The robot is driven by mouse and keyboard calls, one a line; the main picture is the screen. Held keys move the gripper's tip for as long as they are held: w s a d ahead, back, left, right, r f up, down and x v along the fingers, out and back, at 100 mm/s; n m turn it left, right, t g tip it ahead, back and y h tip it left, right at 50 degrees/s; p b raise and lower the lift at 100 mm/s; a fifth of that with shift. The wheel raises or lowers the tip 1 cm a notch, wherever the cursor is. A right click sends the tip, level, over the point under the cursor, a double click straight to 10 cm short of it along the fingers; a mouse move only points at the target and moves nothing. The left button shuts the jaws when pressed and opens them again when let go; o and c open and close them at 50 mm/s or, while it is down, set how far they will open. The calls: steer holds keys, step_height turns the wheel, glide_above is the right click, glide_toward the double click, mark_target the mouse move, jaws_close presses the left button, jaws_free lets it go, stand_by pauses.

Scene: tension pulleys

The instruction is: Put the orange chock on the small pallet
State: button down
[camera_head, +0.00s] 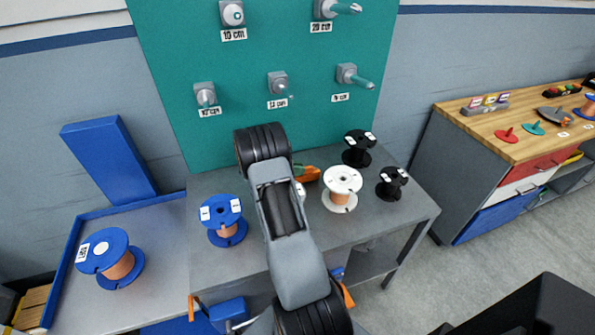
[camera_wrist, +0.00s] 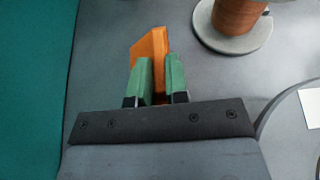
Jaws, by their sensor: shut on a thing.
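The orange chock (camera_wrist: 152,48) is a wedge-like block held between the two green fingers of my gripper (camera_wrist: 160,76) in the wrist view. Its lower part is hidden by the fingers. The grey bench top lies below it; I cannot tell whether it touches that surface. In the head view the chock (camera_head: 308,174) shows just right of my arm, beside the white spool, and my arm hides most of the gripper. I cannot make out the small pallet for certain in either view.
A white spool (camera_head: 342,190) stands close right of the gripper, with two black spools beyond. A blue spool (camera_head: 223,220) stands left of my arm on the grey bench (camera_head: 385,222). A green pegboard (camera_head: 180,60) rises behind.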

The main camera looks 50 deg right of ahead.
steer(key=shift+f, duration=0.45)
steer(key=shift+f, duration=0.15)
steer(key=c, duration=1.1)
jaws_free()
